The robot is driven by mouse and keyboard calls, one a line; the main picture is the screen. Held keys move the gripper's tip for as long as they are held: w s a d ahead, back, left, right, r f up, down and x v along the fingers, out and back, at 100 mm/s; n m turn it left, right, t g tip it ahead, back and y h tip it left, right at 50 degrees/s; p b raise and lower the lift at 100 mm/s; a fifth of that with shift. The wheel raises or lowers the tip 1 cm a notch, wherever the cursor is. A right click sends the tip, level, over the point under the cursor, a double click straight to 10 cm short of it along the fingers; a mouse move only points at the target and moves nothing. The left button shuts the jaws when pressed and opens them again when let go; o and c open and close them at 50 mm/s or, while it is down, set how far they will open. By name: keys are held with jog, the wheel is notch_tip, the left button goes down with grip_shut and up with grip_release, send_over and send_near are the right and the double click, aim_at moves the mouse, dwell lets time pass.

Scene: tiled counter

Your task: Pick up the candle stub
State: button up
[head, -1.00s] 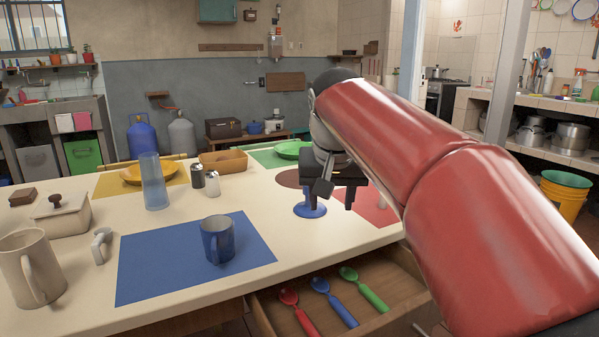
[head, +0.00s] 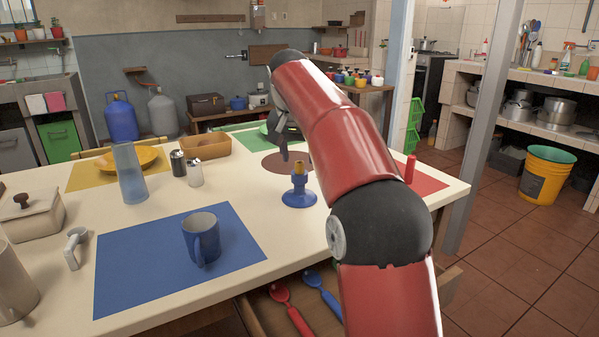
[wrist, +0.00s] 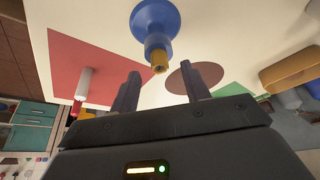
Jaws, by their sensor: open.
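The candle stub (head: 300,168) is short and yellow-orange. It stands upright in a blue candle holder (head: 299,197) on the cream counter. In the wrist view the stub (wrist: 159,62) points toward the camera, with the blue holder (wrist: 155,20) behind it. My gripper (wrist: 163,73) is open and empty, its two dark fingers pointing toward the holder. The stub's end shows near the fingertips, between them in the picture; I cannot tell the exact gap. In the head view my arm partly hides the gripper, which is above and behind the stub.
A red cylinder (head: 410,169) stands on the red mat (head: 430,184) at right. A blue mug (head: 201,240) is on the blue mat (head: 140,262) at front left. Shakers (head: 178,163), a clear blue tumbler (head: 129,175) and a wooden tray (head: 206,146) stand at left. An open drawer (head: 262,318) is below.

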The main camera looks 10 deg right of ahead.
jog(key=shift+x, duration=1.05)
jog(key=shift+c, duration=0.2)
jog(key=c, duration=1)
jog(key=shift+r, duration=0.1)
